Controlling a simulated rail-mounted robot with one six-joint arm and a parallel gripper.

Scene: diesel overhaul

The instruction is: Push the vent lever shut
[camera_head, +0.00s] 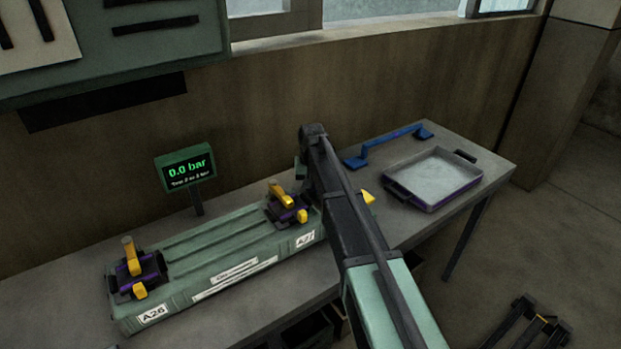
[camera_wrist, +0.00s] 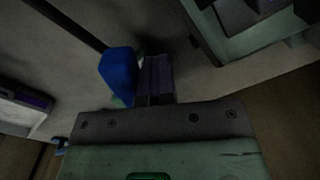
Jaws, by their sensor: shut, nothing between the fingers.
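The green manifold block (camera_head: 225,262) lies on the bench and carries two purple valve fittings with yellow levers. The A26 lever (camera_head: 131,258) stands upright at the left end. The A27 lever (camera_head: 281,195) leans toward the back left at the right end. A yellow tip (camera_head: 368,197) shows just right of my arm; I cannot tell whether it is the vent lever. My gripper (camera_wrist: 155,68) is shut and empty in the wrist view, beside a blue piece (camera_wrist: 118,73). The head view hides my fingers behind my arm. A corner of a green block (camera_wrist: 225,35) shows at upper right.
A green gauge (camera_head: 186,168) reading 0.0 bar stands behind the block. A blue handle (camera_head: 392,145) and a grey tray with purple sides (camera_head: 447,204) are on the bench's right side. A wall rises behind the bench.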

